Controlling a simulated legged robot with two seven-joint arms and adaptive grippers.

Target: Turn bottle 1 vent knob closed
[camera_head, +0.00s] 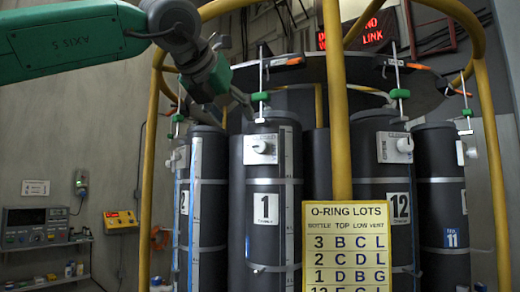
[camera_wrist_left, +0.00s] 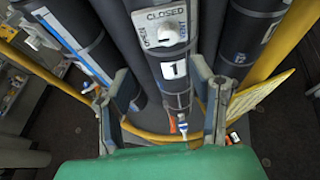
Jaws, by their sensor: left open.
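Bottle 1 (camera_head: 265,230) is a tall dark cylinder with a white "1" label, standing upright in the middle of the head view. Its white vent knob (camera_head: 260,146) sits on a pale plate near the top. In the left wrist view the knob (camera_wrist_left: 168,36) shows on a plate marked CLOSED and VENT; its exact setting is too small to tell. My left gripper (camera_head: 232,103) is open and empty, above and left of the knob in the head view. In the left wrist view its spread fingers (camera_wrist_left: 162,80) flank bottle 1 below the knob, apart from the knob. My right gripper is not in view.
A yellow post (camera_head: 336,100) stands right of bottle 1, with a yellow O-ring lots board (camera_head: 347,245) in front. Bottle 12 (camera_head: 385,240) and other dark bottles stand alongside. A green clamp (camera_head: 261,97) on a rod is above bottle 1. Yellow rails surround the bottles.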

